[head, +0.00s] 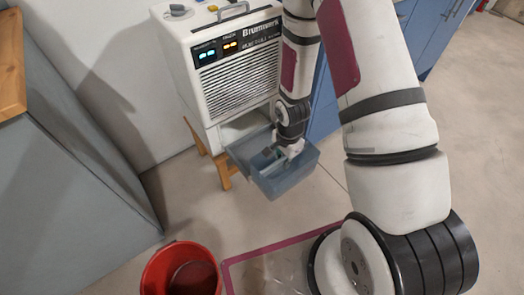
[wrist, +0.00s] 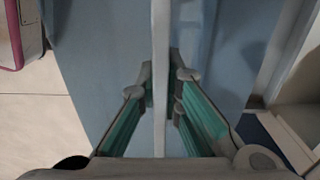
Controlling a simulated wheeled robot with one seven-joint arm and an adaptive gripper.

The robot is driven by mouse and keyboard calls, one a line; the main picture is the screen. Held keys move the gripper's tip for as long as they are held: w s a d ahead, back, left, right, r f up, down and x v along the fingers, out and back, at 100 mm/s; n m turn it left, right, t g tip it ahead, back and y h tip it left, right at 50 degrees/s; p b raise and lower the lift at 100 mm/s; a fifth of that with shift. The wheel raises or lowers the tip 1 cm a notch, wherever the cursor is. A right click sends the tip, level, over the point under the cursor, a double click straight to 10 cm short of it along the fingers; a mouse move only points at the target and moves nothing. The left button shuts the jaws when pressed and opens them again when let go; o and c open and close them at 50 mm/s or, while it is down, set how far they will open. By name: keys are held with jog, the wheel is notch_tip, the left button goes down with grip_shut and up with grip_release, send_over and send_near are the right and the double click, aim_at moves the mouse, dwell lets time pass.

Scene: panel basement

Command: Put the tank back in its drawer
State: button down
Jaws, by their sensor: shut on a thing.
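The tank (head: 288,184) is a blue, see-through open box at the lower front of the white dehumidifier (head: 236,75). It juts out from the machine's lower front, by the dark drawer opening (head: 236,130). I cannot tell how much of its back end is inside. My gripper (head: 290,150) reaches down over the tank from above. In the wrist view my gripper (wrist: 161,85) has its green-padded fingers on both sides of a thin pale bar (wrist: 160,40) that spans the blue tank (wrist: 90,70). The gripper is shut on this part of the tank.
The dehumidifier stands on a wooden stool (head: 224,172). A red bucket (head: 157,271) and a magenta-edged mat (head: 262,258) are on the floor in front. A grey cabinet (head: 70,180) stands left, blue cabinets (head: 325,105) right. Floor between tank and mat is clear.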

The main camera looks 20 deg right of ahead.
jog(key=shift+w+f, duration=0.2)
jog(key=shift+w, duration=0.15)
jog(key=shift+w+a+f+b, duration=0.4)
jog(key=shift+w+f+b, duration=0.45)
jog(key=shift+w, duration=1.65)
jog(key=shift+w+a+f+b, duration=0.4)
jog(key=shift+w+f+b, duration=0.4)
jog(key=shift+w, duration=1.65)
jog(key=shift+w+a+f+b, duration=0.4)
jog(key=shift+w+f+b, duration=0.4)
jog(key=shift+w, duration=1.7)
jog(key=shift+f, duration=0.1)
jog(key=c, duration=1.8)
grip_release()
jog(key=shift+o, duration=0.2)
